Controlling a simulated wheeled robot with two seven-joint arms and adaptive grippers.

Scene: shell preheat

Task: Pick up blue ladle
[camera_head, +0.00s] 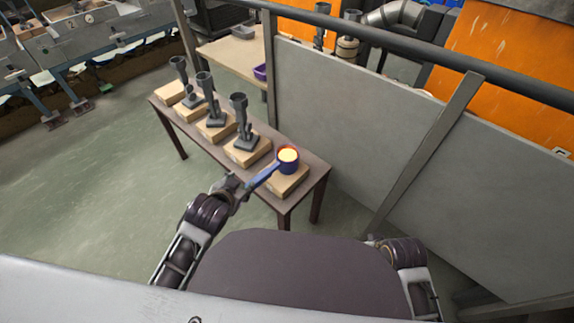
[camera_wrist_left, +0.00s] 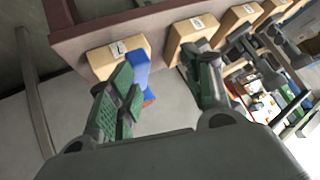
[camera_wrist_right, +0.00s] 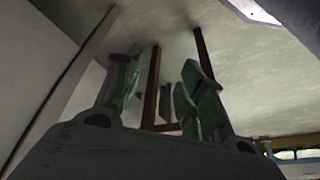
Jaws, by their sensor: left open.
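My right gripper (camera_wrist_right: 157,88) is open and empty in the right wrist view, low near table legs. It is hidden in the head view.
The narrow table (camera_head: 308,187) carries several wooden blocks, some with dark grey metal castings such as this one (camera_head: 243,125). A grey panel with a rail (camera_head: 340,105) stands close behind it. A bench with a purple tray (camera_head: 260,72) is farther back. Open floor (camera_head: 80,190) lies left.

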